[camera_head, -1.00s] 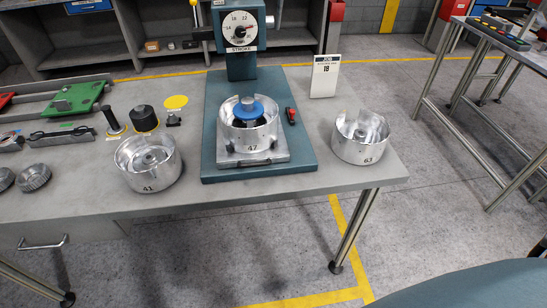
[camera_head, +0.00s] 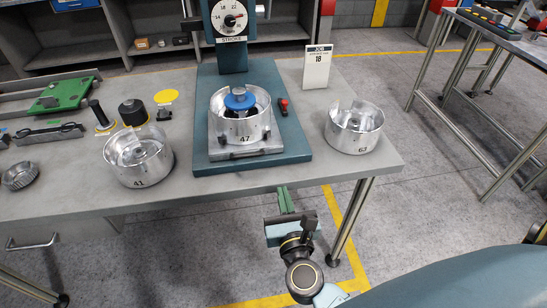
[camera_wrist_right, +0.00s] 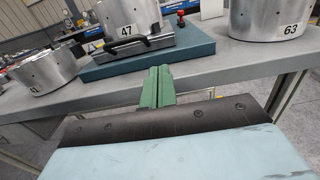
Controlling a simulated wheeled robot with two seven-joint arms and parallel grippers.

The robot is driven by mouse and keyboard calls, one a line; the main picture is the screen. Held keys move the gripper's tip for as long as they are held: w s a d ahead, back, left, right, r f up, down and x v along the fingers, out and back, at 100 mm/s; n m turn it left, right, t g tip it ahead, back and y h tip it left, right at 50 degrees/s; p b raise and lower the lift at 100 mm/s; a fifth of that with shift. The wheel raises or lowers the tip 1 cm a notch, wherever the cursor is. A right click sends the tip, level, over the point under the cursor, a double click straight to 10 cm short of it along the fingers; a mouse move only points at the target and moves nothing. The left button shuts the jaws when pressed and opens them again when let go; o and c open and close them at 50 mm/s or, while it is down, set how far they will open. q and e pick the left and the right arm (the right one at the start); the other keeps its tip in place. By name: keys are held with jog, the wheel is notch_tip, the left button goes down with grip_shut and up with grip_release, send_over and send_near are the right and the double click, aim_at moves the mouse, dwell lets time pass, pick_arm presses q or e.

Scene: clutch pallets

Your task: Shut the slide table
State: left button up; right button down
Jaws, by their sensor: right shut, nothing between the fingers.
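The slide table (camera_head: 217,151) is a grey metal plate with a dark front handle (camera_head: 246,153). It lies near the front of the teal press base (camera_head: 293,150), forward of the press column (camera_head: 232,58). Metal cup 47 (camera_head: 225,129) stands on it, with a blue-topped part (camera_head: 240,101) inside. My right gripper (camera_head: 286,198), with green fingers, is shut and empty in front of the bench edge, below and right of the slide. In the right wrist view the shut fingers (camera_wrist_right: 157,84) point toward the base, apart from the handle (camera_wrist_right: 127,44). My left gripper is not in view.
Cup 41 (camera_head: 140,160) stands left of the base, cup 63 (camera_head: 355,130) right. A job card (camera_head: 318,67) stands behind. The bench (camera_head: 343,170) front edge lies between gripper and slide.

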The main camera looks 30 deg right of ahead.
aim_at(271, 149)
jog(key=p+x, duration=0.1)
jog(key=x, duration=1.2)
jog(key=shift+f, duration=0.1)
jog(key=shift+s, duration=0.1)
